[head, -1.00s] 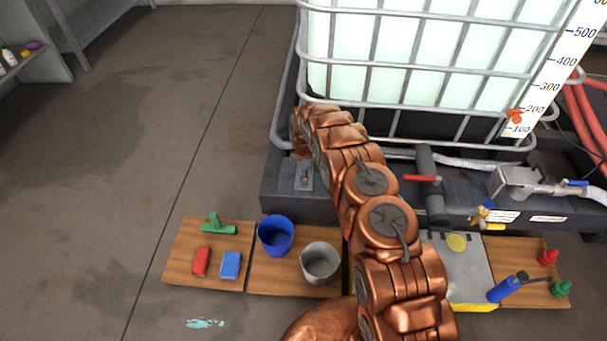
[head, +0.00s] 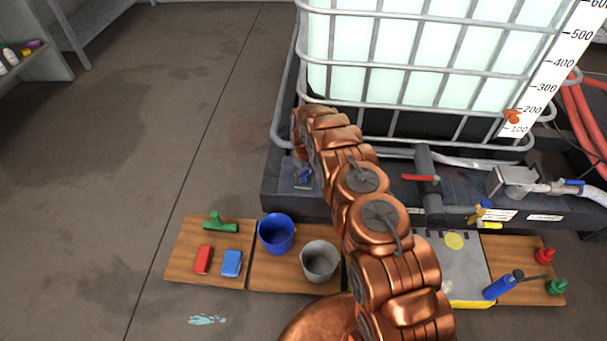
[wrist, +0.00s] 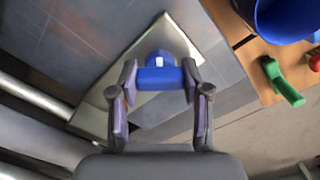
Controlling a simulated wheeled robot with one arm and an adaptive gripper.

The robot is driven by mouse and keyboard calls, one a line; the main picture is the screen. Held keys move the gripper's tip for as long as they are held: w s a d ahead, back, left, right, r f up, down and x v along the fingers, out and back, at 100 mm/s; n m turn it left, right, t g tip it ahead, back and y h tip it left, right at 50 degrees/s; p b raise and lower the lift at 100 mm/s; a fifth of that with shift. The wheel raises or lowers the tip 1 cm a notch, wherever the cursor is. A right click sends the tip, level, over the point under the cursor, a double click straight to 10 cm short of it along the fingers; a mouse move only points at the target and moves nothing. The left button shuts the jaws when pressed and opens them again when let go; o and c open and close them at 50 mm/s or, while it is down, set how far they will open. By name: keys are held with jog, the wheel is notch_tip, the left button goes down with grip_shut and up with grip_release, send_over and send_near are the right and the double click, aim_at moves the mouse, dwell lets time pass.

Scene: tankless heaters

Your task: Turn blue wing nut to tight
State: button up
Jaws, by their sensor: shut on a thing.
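The blue wing nut (wrist: 158,77) stands between my fingertips in the wrist view, in front of a pale metal plate (wrist: 175,45). My gripper (wrist: 158,85) is shut on it, with one finger at each end of its blue bar. In the head view a small blue part (head: 305,176) shows at the plate on the dark base, just below the end of my arm. My arm hides most of the gripper there. I cannot read any tight mark.
A blue bucket (head: 277,235) and a grey bucket (head: 319,262) stand on wooden boards in front of the base. A green tool (head: 220,223) and red and blue blocks lie to their left. A caged tank (head: 430,60) rises behind. Open floor (head: 130,150) lies left.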

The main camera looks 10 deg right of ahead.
aim_at(304, 173)
jog(key=m, duration=0.5)
jog(key=shift+m+p, duration=0.3)
jog(key=shift+p, duration=0.05)
jog(key=shift+m, duration=2.1)
jog(key=o, duration=1.2)
jog(key=shift+c, duration=0.2)
jog(key=shift+r, duration=0.1)
notch_tip(304, 173, up, 12)
